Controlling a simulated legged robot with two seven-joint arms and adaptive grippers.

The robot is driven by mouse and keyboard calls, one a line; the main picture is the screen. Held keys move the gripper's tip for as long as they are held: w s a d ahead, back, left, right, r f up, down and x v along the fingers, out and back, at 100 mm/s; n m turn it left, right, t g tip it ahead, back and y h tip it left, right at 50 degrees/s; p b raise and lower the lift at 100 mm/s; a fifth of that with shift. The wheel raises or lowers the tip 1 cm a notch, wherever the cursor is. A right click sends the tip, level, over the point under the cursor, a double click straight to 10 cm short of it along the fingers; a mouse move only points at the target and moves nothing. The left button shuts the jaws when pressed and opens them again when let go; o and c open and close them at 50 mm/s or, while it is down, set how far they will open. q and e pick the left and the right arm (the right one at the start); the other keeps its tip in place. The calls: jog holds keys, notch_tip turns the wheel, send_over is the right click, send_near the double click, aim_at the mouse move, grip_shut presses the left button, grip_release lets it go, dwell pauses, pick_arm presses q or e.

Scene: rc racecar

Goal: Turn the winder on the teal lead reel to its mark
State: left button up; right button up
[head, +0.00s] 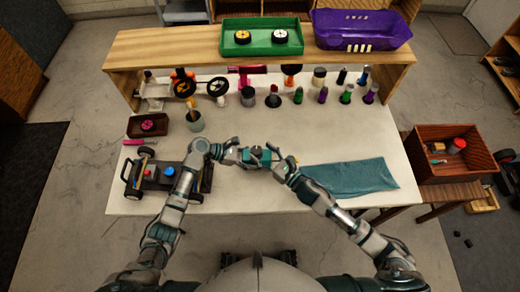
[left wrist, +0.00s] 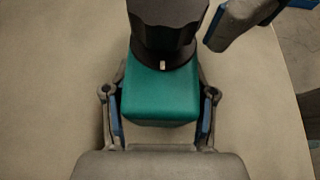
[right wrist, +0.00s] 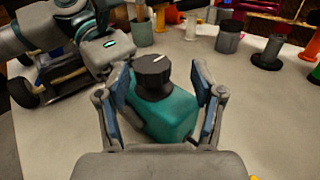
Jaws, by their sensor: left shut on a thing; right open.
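The teal lead reel (head: 256,163) is a teal block with a black ribbed winder on it, above the white table's middle. My left gripper (head: 243,156) is shut on the teal body; in the left wrist view its fingers press both sides of the body (left wrist: 160,95). The black winder (left wrist: 168,25) has a small pale mark (left wrist: 191,64) at its base. In the right wrist view the winder (right wrist: 153,78) shows a white line on its top. My right gripper (head: 279,166) is open, its fingers spread on either side of the winder, apart from it.
A toy car chassis (head: 160,176) stands at the left of the table. A teal cloth (head: 350,178) lies at the right. Several bottles and pots line the back, below a wooden shelf (head: 200,42) with a green tray (head: 262,50) and a purple basket (head: 385,32).

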jog(key=shift+x, duration=1.1)
jog(key=shift+d, duration=0.2)
jog(key=c, duration=1.2)
jog(key=shift+o, duration=0.2)
jog(key=shift+f+m+t+h, duration=0.1)
jog(key=shift+m+t+h, duration=0.3)
jog(key=shift+h, duration=0.1)
jog(key=m+t+h, duration=0.2)
jog(key=m+h, duration=0.1)
jog(key=h, duration=0.1)
jog(key=shift+a+f, duration=0.1)
jog(key=m+t+h, duration=0.1)
jog(key=h, duration=0.1)
jog(key=m+h, duration=0.2)
jog(key=h, duration=0.1)
jog(key=shift+m+t, duration=0.3)
jog(key=shift+t, duration=0.1)
jog(key=m+h, duration=0.3)
jog(key=h, duration=0.2)
jog(key=shift+s+h, duration=0.1)
jog(key=shift+h, duration=0.2)
jog(key=shift+m+g+h, duration=0.8)
jog(key=shift+m+h, duration=0.9)
jog(key=shift+h, duration=0.7)
jog(key=shift+m+h, duration=0.3)
